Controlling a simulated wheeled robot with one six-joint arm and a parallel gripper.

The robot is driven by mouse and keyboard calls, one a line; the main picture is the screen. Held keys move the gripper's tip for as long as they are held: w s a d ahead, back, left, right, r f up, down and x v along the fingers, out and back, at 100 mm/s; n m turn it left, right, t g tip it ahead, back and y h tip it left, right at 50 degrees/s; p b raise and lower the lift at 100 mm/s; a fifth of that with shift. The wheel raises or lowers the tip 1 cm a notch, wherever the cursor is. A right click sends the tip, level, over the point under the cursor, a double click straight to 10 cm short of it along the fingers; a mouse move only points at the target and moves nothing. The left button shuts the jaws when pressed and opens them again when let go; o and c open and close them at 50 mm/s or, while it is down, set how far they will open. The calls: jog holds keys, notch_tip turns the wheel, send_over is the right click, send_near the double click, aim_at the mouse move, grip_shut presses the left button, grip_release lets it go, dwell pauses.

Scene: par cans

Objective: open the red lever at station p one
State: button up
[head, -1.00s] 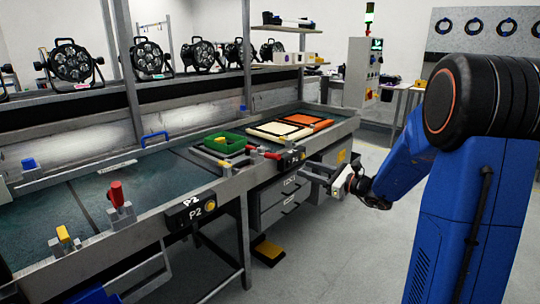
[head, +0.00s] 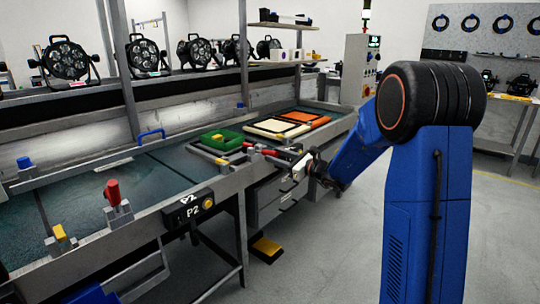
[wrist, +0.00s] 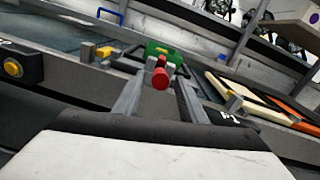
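The red lever at station P1 (head: 269,153) sticks out from the front rail of the bench, beside the green tray. In the wrist view its round red end (wrist: 160,78) faces me, with grey blocks behind it. My gripper (wrist: 160,88) is open, with one grey finger on each side of the lever's line of sight. I cannot tell whether the lever's end is between the fingertips or just beyond them. In the head view my gripper (head: 279,156) is at the bench front, close to the lever. The P1 label (wrist: 230,118) is partly hidden by my gripper.
The green tray (head: 217,138), a cream tray (head: 272,127) and an orange tray (head: 309,121) lie on the bench. Drawers (head: 268,200) are below. The floor to the right is clear.

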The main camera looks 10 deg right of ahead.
aim_at(265, 152)
jog(key=shift+x, duration=1.65)
jog(key=shift+c, duration=0.7)
grip_shut()
